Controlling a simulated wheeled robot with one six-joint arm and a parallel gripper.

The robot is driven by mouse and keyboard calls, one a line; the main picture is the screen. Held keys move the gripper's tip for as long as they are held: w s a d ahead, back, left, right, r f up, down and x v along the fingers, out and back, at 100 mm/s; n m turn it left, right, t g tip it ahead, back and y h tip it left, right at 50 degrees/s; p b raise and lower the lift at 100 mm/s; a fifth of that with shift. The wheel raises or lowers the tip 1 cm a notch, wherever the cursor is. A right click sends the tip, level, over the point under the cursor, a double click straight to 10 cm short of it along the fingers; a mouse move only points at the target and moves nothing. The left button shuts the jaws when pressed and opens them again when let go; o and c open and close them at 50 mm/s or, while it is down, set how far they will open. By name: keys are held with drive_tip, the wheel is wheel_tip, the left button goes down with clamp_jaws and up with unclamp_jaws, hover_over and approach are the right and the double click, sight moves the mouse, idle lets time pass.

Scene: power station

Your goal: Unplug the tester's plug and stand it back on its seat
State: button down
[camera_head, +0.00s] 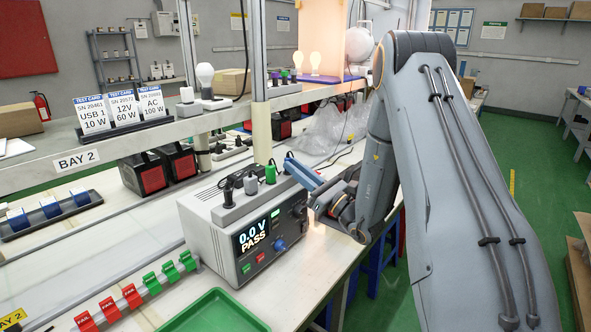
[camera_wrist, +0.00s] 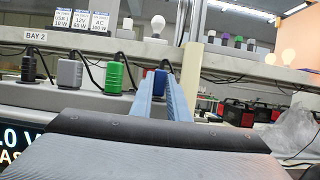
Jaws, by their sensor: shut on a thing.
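The tester (camera_head: 215,228) is a grey box on the bench, and its screen (camera_head: 256,235) reads 0.0 V and PASS. Along its top stand a black plug (camera_wrist: 28,66), a grey plug (camera_wrist: 69,72) and a green plug (camera_wrist: 115,76), all with cords. The green plug also shows in the head view (camera_head: 270,173). My gripper (camera_head: 292,162) reaches over the tester's back right from the right. In the wrist view its blue-grey fingers are shut on a blue plug (camera_wrist: 160,78) at the row's right end. The fingers hide its lower part, so I cannot tell whether it touches the tester.
A shelf (camera_head: 60,158) marked BAY 2 above the bench holds test cards (camera_head: 124,105) and a white bulb (camera_head: 205,75). Red and green tags (camera_head: 132,296) line the bench before the tester. A green tray (camera_head: 215,312) lies at the front. Black-and-red boxes (camera_head: 145,175) stand behind.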

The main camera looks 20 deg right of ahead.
drive_tip(key=shift+f, duration=0.15)
idle(0.3)
drive_tip(key=c, duration=1.6)
unclamp_jaws()
